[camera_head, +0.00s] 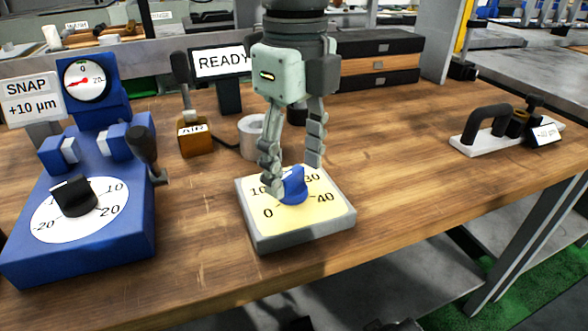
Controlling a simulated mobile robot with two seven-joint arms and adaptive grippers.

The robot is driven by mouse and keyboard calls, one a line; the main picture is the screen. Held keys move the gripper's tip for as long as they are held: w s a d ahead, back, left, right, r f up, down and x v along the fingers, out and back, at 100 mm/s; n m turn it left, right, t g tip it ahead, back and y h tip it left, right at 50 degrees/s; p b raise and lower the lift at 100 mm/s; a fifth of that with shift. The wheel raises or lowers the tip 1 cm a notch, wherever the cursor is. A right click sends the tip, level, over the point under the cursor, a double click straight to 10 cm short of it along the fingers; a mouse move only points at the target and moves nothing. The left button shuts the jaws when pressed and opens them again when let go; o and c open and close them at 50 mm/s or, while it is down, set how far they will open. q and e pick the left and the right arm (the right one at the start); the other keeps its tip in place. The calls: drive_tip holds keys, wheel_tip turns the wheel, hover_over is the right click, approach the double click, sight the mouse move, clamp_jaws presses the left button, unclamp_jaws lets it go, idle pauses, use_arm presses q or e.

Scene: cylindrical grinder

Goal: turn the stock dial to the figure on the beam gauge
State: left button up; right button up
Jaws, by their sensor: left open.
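A dial with a blue knob (293,190) sits on a grey block with a yellow face (290,222). The figures 0, 10, 30 and 40 show on the face; its top middle is hidden behind my gripper and the knob. My left gripper (292,172) comes down from above and is open. One finger is left of the knob, in front of its edge, and the other is behind it to the right. I cannot tell whether either finger touches it.
A blue fixture (120,235) at left carries a black knob (74,197), a round gauge (85,78) and a "SNAP +10 µm" sign (32,97). A lever box (195,138), a "READY" display (221,62) and dark drawers (378,60) stand behind. The tabletop right of the dial is clear.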

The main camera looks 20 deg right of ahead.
use_arm(q)
drive_tip(key=shift+f, duration=1)
drive_tip(key=shift+c, duration=0.4)
drive_tip(key=shift+w, duration=0.1)
drive_tip(key=c, duration=1)
drive_tip(key=shift+c, duration=0.2)
